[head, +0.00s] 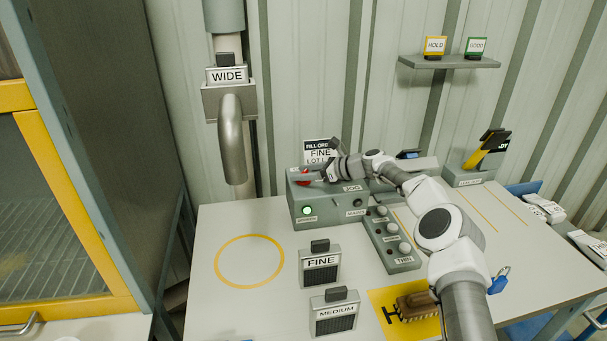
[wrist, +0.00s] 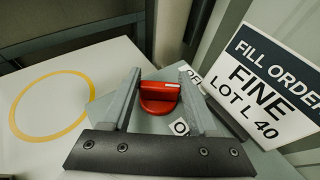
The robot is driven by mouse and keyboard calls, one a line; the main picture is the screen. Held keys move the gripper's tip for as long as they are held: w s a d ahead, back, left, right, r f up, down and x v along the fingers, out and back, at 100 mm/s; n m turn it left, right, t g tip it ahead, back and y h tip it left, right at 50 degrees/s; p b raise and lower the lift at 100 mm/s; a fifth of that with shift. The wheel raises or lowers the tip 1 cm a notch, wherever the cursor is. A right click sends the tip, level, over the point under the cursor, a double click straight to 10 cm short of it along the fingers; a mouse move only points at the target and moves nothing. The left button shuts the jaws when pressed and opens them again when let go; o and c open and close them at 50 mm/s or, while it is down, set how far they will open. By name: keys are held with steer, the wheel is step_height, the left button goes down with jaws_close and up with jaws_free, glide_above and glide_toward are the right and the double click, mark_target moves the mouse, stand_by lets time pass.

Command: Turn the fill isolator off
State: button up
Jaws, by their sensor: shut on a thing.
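The fill isolator is a red rotary handle (wrist: 160,92) on top of the grey-green control box (head: 318,212). In the head view only a bit of its red (head: 304,184) shows beside my gripper (head: 308,175). In the wrist view my gripper (wrist: 160,78) has a finger on each side of the red handle and is shut on it. The handle's bar lies across the gap between the fingers. Partly covered labels, one starting "OF" (wrist: 193,76) and one starting "O" (wrist: 180,127), show by the right finger. I cannot tell which label the handle points to.
A fill order card (wrist: 268,80) reading FINE, LOT L 40 stands close behind the handle. A green lamp (head: 307,211) glows on the box front. A button panel (head: 392,240) and the FINE (head: 320,263) and MEDIUM (head: 335,312) blocks stand nearby. The yellow circle is empty.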

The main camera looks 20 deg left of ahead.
stand_by(0.3)
steer(key=o, duration=1.4)
steer(key=shift+d, duration=0.1)
steer(key=v, duration=1.7)
steer(key=shift+r+b, duration=0.15)
steer(key=shift+b, duration=0.15)
steer(key=shift+c, duration=0.4)
